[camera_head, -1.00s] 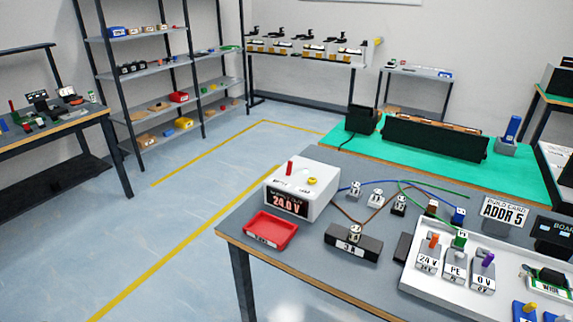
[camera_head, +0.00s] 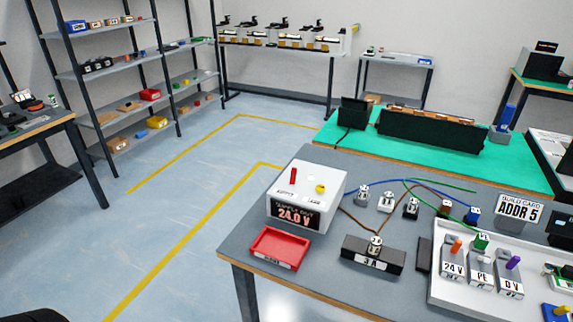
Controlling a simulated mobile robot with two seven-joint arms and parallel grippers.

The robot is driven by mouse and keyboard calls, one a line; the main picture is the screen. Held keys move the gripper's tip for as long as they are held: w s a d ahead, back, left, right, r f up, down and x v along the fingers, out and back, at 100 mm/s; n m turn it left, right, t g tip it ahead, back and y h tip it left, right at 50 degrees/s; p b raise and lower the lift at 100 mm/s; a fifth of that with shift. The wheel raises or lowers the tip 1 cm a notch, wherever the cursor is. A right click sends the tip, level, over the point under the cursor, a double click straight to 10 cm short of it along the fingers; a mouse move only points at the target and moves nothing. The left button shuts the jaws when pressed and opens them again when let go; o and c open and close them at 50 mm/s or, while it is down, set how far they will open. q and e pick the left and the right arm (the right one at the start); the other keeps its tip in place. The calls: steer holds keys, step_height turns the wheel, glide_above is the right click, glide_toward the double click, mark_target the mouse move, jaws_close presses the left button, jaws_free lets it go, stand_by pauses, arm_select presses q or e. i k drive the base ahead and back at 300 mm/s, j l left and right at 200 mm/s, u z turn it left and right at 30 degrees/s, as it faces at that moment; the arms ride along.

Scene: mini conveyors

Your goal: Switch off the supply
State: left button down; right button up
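The power supply (camera_head: 304,199) is a white box at the left of the grey workbench. Its dark front display (camera_head: 296,217) reads 24.0 V and is lit. On its top stand a red lever or knob (camera_head: 293,176) and a yellow knob (camera_head: 320,188); the small labels beside them are too small to read. Brown and blue wires run from its right side. Neither of my grippers is in view. A dark rounded shape at the bottom left corner is too cropped to identify.
A red tray (camera_head: 280,248) lies in front of the supply, and a black 3 A block (camera_head: 373,256) is to its right. A white panel (camera_head: 437,285) with terminals fills the bench's right. Open floor (camera_head: 170,250) lies left of the bench. Shelves (camera_head: 110,75) stand behind.

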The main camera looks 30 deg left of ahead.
mark_target(294, 172)
steer(key=j+z, duration=0.15)
steer(key=j, duration=0.45)
steer(key=i+j+z, duration=0.15)
steer(key=j, duration=0.45)
steer(key=k+j+z, duration=0.15)
steer(key=j, duration=0.45)
steer(key=j+z, duration=0.15)
steer(key=j, duration=0.5)
steer(key=j+z, duration=0.15)
steer(key=j, duration=0.45)
steer(key=k+j+z, duration=0.15)
steer(key=j, duration=0.4)
